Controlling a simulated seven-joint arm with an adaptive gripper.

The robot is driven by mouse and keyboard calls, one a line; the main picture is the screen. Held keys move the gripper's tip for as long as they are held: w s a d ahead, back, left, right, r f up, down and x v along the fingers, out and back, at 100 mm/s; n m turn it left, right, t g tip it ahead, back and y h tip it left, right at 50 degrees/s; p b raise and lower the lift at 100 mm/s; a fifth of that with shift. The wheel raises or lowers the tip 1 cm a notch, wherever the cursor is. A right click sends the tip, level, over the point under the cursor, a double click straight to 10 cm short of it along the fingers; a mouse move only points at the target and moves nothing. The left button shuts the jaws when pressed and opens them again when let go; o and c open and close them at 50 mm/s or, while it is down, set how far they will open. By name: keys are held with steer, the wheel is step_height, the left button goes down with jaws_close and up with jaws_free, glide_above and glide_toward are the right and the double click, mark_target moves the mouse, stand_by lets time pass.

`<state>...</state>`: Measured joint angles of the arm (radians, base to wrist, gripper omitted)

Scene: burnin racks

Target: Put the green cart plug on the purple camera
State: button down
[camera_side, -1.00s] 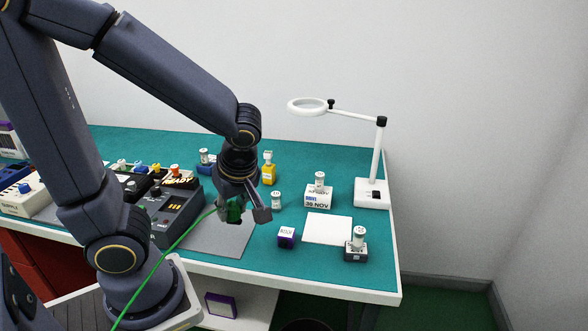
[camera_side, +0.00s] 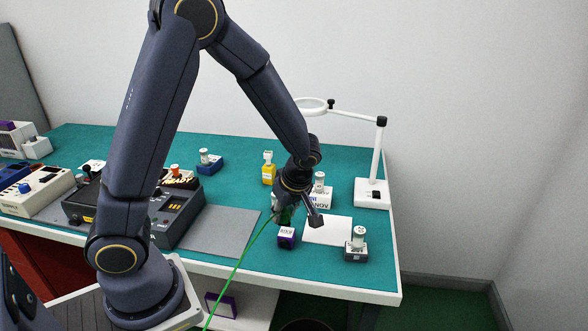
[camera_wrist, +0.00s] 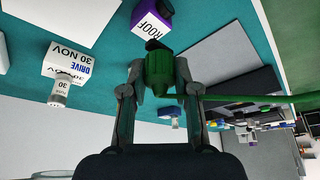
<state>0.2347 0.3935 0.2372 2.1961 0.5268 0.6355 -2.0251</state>
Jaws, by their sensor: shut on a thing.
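My gripper (camera_side: 300,213) is shut on the green cart plug (camera_side: 286,214), with its green cable trailing down to the lower left in the side view. In the wrist view the plug (camera_wrist: 159,70) sits between the fingers of my gripper (camera_wrist: 158,80), its dark tip pointing up the picture. The purple camera (camera_side: 286,238) is a small cube with a white label, standing on the green mat near the table's front edge. In the wrist view the purple camera (camera_wrist: 152,15), labelled ROOF, lies just beyond the plug tip. The plug appears apart from it.
A white block marked 30 NOV (camera_wrist: 68,62) stands behind my gripper. A white sheet (camera_side: 328,231) lies to the right, with a dark block (camera_side: 355,254) at its front corner. A grey mat (camera_side: 215,231) is to the left. A magnifier lamp (camera_side: 372,192) stands at the back right.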

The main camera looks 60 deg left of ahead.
mark_target(285, 222)
steer(key=shift+w+f, duration=0.2)
steer(key=shift+f, duration=1.5)
steer(key=shift+f, duration=0.1)
steer(key=c, duration=0.9)
jaws_free()
steer(key=shift+o, duration=0.2)
steer(key=v, duration=1.2)
steer(key=s+d+r+m+t+h, duration=0.2)
steer(key=s+r+m+t+h, duration=0.2)
steer(key=s+r+m, duration=0.7)
steer(key=shift+s+d+m+t+h, duration=0.3)
steer(key=shift+s+m+t, duration=0.65)
steer(key=shift+m, duration=2.55)
